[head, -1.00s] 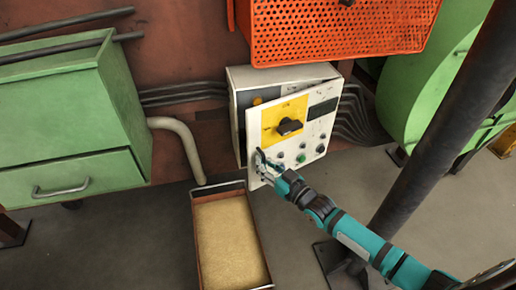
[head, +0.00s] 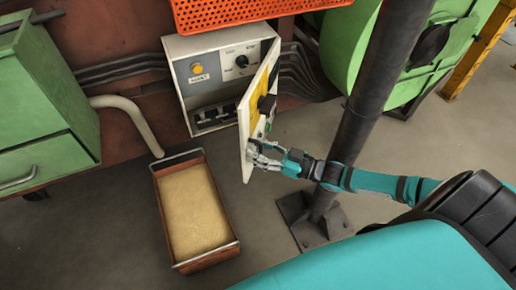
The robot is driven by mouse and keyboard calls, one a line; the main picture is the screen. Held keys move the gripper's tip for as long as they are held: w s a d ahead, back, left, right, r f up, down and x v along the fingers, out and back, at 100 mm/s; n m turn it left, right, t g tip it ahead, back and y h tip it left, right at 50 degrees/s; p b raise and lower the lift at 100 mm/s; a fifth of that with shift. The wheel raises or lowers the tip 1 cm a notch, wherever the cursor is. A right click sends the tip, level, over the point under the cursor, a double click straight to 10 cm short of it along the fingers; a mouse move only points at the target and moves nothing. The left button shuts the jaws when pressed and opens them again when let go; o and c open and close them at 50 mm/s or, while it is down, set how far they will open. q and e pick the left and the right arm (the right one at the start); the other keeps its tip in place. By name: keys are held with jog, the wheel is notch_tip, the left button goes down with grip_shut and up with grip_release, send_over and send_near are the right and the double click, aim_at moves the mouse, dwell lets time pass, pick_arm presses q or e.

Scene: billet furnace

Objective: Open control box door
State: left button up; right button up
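The control box (head: 190,50) is a pale metal box on the red-brown wall below the orange perforated panel. Its door (head: 248,120) stands swung well out from the box, hinged on the right, and shows nearly edge-on. Inside the box, a yellow button (head: 196,68), a dark knob and a row of black switches are in view. My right gripper (head: 256,156) is at the lower free edge of the door, on its outer face. Its fingers touch or nearly touch the door; their closure is not clear. My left gripper is not in view.
A dark post (head: 355,110) stands just behind my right arm. A sand-filled tray (head: 166,232) lies on the floor below the box. A green cabinet (head: 35,90) is at left, a green round housing (head: 385,60) at right. Grey floor is free at right.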

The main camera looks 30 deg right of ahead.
jog(key=shift+s+d, duration=0.1)
jog(key=shift+d, duration=0.05)
jog(key=v, duration=1.2)
jog(key=shift+c, duration=0.2)
